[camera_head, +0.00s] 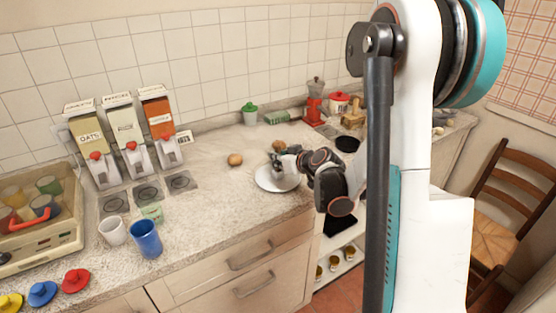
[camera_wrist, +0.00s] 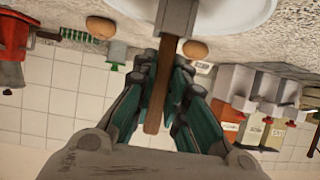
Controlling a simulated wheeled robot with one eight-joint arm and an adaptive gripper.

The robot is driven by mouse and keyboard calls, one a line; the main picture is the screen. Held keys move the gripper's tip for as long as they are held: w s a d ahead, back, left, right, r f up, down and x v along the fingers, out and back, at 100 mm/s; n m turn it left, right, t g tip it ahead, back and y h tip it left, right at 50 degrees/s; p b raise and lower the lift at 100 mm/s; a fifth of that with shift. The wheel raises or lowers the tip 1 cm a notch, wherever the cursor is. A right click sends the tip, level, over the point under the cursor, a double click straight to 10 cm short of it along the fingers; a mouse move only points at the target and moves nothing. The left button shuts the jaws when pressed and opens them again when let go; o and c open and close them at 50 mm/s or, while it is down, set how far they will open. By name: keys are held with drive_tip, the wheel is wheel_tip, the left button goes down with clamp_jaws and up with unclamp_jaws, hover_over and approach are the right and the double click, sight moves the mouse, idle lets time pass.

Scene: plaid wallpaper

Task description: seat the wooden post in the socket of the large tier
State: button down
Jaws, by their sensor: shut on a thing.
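The wooden post (camera_wrist: 158,95) is a straight brown bar in the wrist view. My gripper (camera_wrist: 167,68) is shut on it, with the dark green fingers on both sides. A grey piece (camera_wrist: 177,14) covers the post's upper end in the picture; I cannot tell whether this is the socket. The large tier appears to be the white round plate (camera_head: 268,183) on the counter, its edge also showing in the wrist view (camera_wrist: 235,10). In the head view my gripper (camera_head: 282,158) is over this plate and hides its middle. The post is not clear there.
A brown egg-like object (camera_head: 235,160) lies left of the plate. Dispensers (camera_head: 120,140), a blue cup (camera_head: 146,238) and a white cup (camera_head: 113,231) stand further left. The counter front is clear.

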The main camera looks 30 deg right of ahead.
drive_tip(key=shift+f, duration=0.2)
drive_tip(key=c, duration=1.6)
unclamp_jaws()
drive_tip(key=shift+r, duration=0.1)
drive_tip(key=shift+s+r, duration=0.25)
drive_tip(key=shift+r, duration=0.05)
drive_tip(key=p+v, duration=0.3)
drive_tip(key=v, duration=0.8)
drive_tip(key=shift+s, duration=0.2)
